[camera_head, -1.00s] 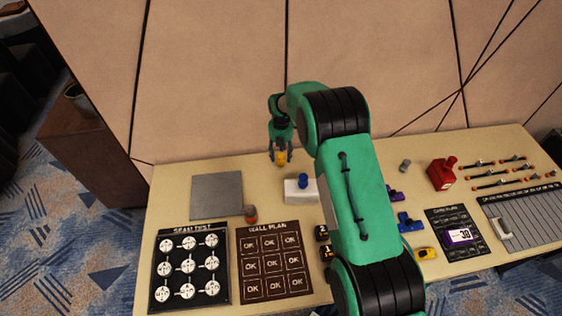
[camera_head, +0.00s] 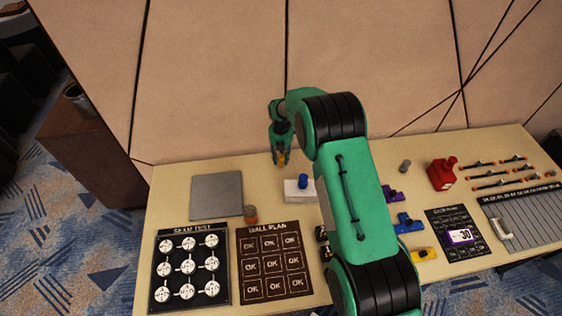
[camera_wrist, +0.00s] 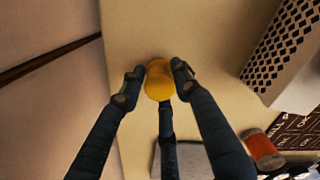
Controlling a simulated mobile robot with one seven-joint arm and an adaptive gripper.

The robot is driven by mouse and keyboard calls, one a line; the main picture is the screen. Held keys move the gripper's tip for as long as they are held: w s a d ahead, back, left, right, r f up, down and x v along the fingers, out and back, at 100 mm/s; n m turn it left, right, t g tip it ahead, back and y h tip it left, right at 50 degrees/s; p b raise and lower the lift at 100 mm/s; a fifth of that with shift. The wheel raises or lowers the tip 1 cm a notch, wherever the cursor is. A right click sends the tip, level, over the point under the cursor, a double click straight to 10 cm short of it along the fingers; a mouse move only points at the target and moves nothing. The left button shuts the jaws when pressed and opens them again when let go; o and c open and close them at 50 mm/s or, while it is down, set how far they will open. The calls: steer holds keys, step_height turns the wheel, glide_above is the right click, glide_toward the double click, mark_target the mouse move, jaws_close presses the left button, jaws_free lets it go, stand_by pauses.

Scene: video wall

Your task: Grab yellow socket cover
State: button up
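The yellow socket cover (camera_wrist: 159,80) is a small yellow cylinder between the fingertips of my gripper (camera_wrist: 158,72) in the wrist view. Dark fingers press against it from left and right, and a third finger shows below it. In the head view my gripper (camera_head: 281,160) points down near the back edge of the table, with the yellow cover (camera_head: 282,158) partly hidden between its fingers. I cannot tell whether the cover still touches the table.
A white block with a blue knob (camera_head: 301,189) stands just in front of my gripper. A grey pad (camera_head: 217,195) and an orange-and-grey cylinder (camera_head: 250,214) lie to its left. The panelled wall (camera_head: 215,80) is close behind.

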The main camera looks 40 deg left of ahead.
mark_target(281, 156)
steer(key=shift+c, duration=1.2)
steer(key=shift+r, duration=0.15)
step_height(281, 156, up, 10)
steer(key=shift+f+p, duration=0.1)
steer(key=shift+p, duration=0.3)
